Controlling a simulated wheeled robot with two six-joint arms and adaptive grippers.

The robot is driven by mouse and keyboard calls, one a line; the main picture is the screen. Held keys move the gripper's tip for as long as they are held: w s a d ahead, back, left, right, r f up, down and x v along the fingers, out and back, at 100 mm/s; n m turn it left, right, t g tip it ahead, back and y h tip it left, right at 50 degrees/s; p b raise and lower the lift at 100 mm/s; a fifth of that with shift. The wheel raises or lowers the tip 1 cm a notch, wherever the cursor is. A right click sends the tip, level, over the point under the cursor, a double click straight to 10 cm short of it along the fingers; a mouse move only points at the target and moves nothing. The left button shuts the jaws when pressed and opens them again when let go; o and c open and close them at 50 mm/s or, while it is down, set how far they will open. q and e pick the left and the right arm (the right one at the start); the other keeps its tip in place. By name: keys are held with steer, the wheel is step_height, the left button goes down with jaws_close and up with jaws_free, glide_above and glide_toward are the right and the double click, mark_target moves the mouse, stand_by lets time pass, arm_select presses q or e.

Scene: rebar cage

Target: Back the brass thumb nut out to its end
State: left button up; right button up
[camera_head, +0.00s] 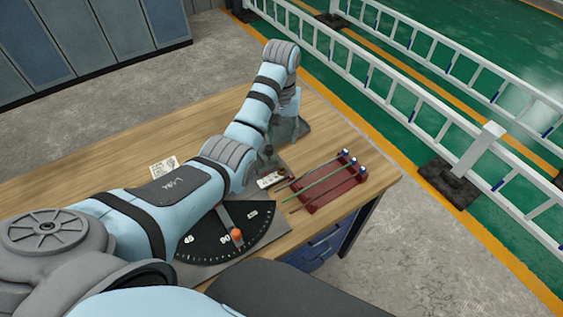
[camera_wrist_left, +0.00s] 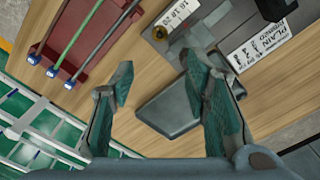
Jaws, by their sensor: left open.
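The nut cannot be told clearly there. My right gripper is not in view.
A red rack (camera_head: 330,190) holding rods with blue ends lies on the wooden bench (camera_head: 110,170). A black angle dial (camera_head: 215,248) with an orange knob (camera_head: 236,235) lies nearer. White railings (camera_head: 400,85) stand beyond the bench.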

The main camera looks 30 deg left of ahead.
arm_select(q)
steer(key=n, duration=0.5)
steer(key=n+b, duration=0.4)
steer(key=n, duration=0.3)
glide_toward(282, 169)
step_height(282, 169, down, 9)
steer(key=shift+r, duration=0.2)
steer(key=shift+s, duration=0.1)
jaws_close()
